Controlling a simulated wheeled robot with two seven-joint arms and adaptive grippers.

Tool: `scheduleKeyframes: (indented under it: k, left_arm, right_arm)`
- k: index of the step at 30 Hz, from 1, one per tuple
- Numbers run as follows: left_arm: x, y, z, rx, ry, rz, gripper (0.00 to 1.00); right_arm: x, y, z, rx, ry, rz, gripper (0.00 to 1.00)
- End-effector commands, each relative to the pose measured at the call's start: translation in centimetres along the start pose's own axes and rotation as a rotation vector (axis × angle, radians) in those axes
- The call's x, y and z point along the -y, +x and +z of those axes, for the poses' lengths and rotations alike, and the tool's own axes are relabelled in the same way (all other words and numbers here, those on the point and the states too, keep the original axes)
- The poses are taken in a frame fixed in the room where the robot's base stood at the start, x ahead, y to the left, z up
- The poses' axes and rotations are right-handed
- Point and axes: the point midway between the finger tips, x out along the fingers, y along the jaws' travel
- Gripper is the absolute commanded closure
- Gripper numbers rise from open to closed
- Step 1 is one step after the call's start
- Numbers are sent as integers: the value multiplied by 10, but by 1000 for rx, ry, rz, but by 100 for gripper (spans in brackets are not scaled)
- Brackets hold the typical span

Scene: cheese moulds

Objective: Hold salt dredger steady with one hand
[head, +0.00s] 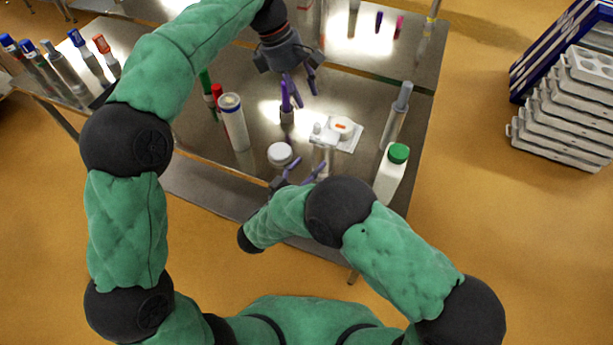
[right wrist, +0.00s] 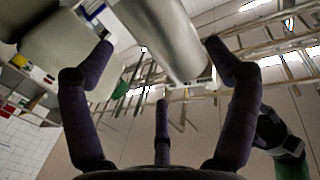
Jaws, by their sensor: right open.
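A grey metal cylinder with a pale top (head: 321,158), which looks like the salt dredger, stands near the table's front edge. In the right wrist view a metal cylinder (right wrist: 168,38), likely the same one, lies between and beyond my fingertips. My right gripper (head: 302,172) is open beside it in the head view; contact cannot be told. Its spread purple fingers (right wrist: 158,60) show in the wrist view. My left gripper (head: 298,92) is farther back above the table, its purple fingers apart, over a small dark grey cup-like thing (head: 287,117).
A white bottle with a green cap (head: 391,174) stands close right of the right gripper. A white tub (head: 280,154), a tall white cylinder (head: 234,122), a small white scale-like item (head: 345,133) and a clear cylinder (head: 396,115) surround the grippers. Stacked trays (head: 570,115) stand off the table.

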Motion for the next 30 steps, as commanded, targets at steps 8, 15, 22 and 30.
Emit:
scheduleKeyframes:
  k: [8,15,22,30]
  left_arm:
    - [0,0,0,0,0,0,61]
    - [0,0,0,0,0,0,61]
    - [0,0,0,0,0,0,61]
    - [0,0,0,0,0,0,61]
  right_arm:
    - [-1,48,0,1,0,4,12]
    - [0,75,0,1,1,1,12]
    - [0,83,0,0,-1,-1,12]
    - [0,83,0,0,-1,-2,29]
